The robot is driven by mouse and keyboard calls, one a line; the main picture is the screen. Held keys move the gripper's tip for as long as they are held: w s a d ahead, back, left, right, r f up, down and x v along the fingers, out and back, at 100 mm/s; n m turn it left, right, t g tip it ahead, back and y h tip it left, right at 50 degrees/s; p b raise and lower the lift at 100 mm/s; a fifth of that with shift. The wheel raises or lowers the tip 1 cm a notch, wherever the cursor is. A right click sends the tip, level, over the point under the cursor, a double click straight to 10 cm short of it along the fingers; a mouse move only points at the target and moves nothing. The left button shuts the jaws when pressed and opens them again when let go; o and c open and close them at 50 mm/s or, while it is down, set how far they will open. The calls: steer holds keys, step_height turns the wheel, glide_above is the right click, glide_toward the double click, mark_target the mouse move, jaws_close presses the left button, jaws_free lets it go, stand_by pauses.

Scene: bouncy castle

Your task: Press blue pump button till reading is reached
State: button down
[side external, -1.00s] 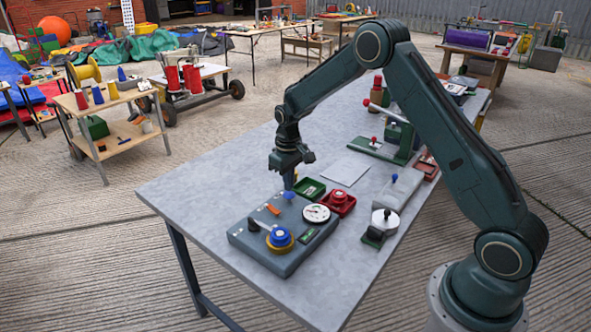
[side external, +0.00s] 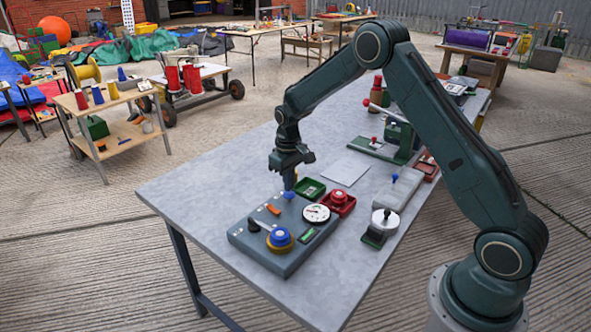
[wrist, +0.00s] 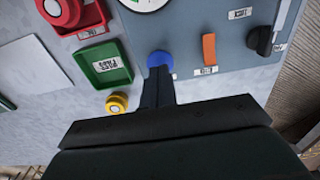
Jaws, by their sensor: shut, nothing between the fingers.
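The grey pump box (side external: 283,247) lies on the table, with a dial gauge (side external: 316,213) on its top near the right side. The small blue button (side external: 289,195) is at the box's far end, and it also shows in the wrist view (wrist: 160,59). My gripper (side external: 290,184) is shut and points down, its fingertips at the blue button. In the wrist view the fingertips (wrist: 158,72) overlap the button's near edge; whether they press it I cannot tell. The gauge's needle is too small to read in the side view and mostly cut off in the wrist view.
On the box are a larger blue knob (side external: 280,238) on a yellow base, an orange switch (side external: 273,209) and a black lever (side external: 254,226). A green tray (side external: 310,190) and a red button unit (side external: 338,201) stand close beside my gripper. The table's near left is clear.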

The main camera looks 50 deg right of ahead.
steer(key=shift+f, duration=1.4)
steer(key=shift+r, duration=2.9)
steer(key=shift+r, duration=0.1)
